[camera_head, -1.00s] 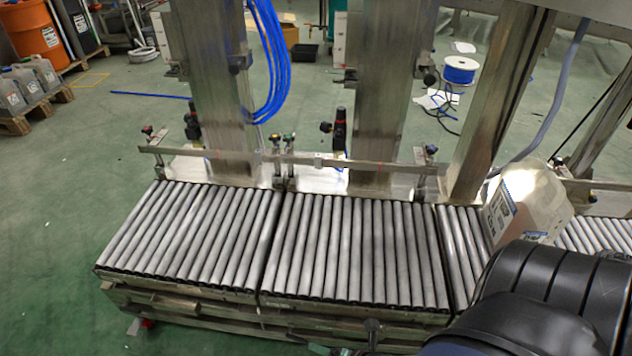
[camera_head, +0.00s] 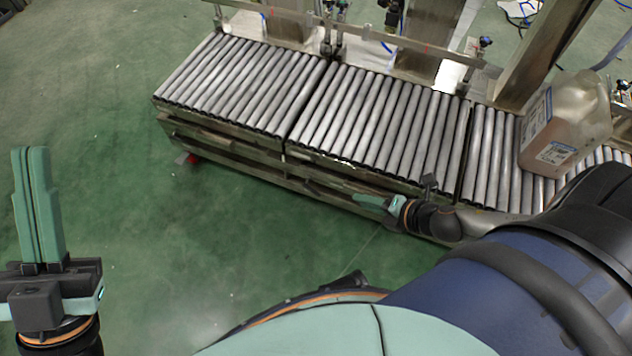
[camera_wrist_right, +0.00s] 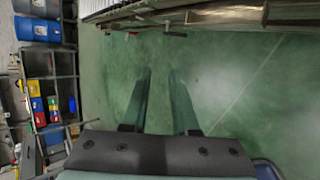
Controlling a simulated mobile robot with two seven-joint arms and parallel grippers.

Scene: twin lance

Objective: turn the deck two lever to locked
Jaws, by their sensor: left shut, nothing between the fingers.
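A small dark lever-like part (camera_head: 430,183) stands at the front edge of the middle roller deck (camera_head: 375,120), just beyond my right wrist; I cannot tell whether it is the deck two lever or how it is set. My right gripper (camera_head: 370,201) is low in front of the conveyor's front frame. In the right wrist view its two green fingers (camera_wrist_right: 160,85) are apart with only floor between them, and small dark parts (camera_wrist_right: 175,33) show on the frame ahead. My left gripper (camera_head: 32,155) is upright at the far left over bare floor, shut and empty.
A plastic jug (camera_head: 565,125) with brownish liquid stands on the rollers at the right. A red-tipped part (camera_head: 188,158) sticks out under the left roller deck (camera_head: 240,85). Open green floor (camera_head: 110,190) lies left and in front. Shelving (camera_wrist_right: 50,95) shows in the right wrist view.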

